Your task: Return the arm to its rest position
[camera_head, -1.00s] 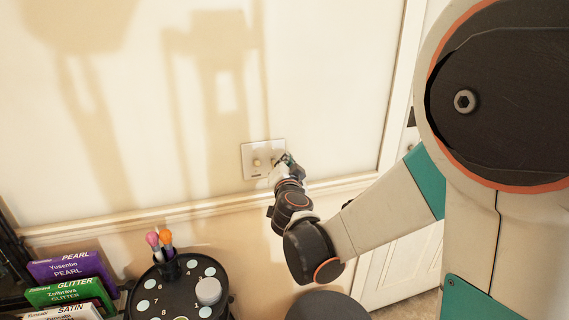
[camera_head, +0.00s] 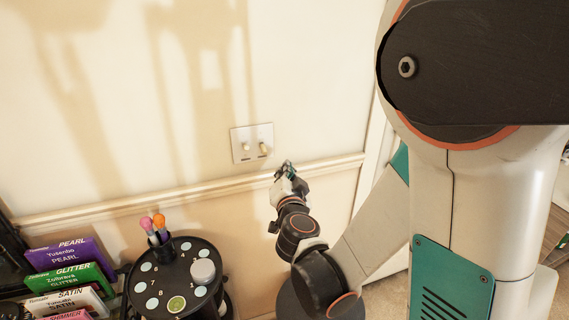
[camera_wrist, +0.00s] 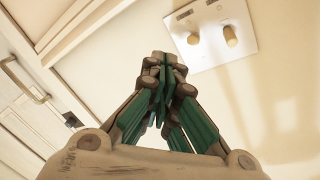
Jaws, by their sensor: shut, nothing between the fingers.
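My gripper (camera_head: 285,172) is at the end of my arm, just below and to the right of a wall switch plate (camera_head: 241,142), and apart from it. In the wrist view my gripper (camera_wrist: 166,70) has its green-padded fingers drawn together with nothing between them. The switch plate (camera_wrist: 208,48) shows beyond the fingertips at the upper right, with two knob-like toggles. In the head view the arm is bent, with its elbow low and its large shoulder at the right.
A round black rack (camera_head: 172,285) with pots and brushes (camera_head: 155,226) stands lower left. Several labelled boxes (camera_head: 72,275) are left of it. A wall rail (camera_head: 190,192) runs behind. A white cabinet or door with a handle (camera_wrist: 22,78) is at the left of the wrist view.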

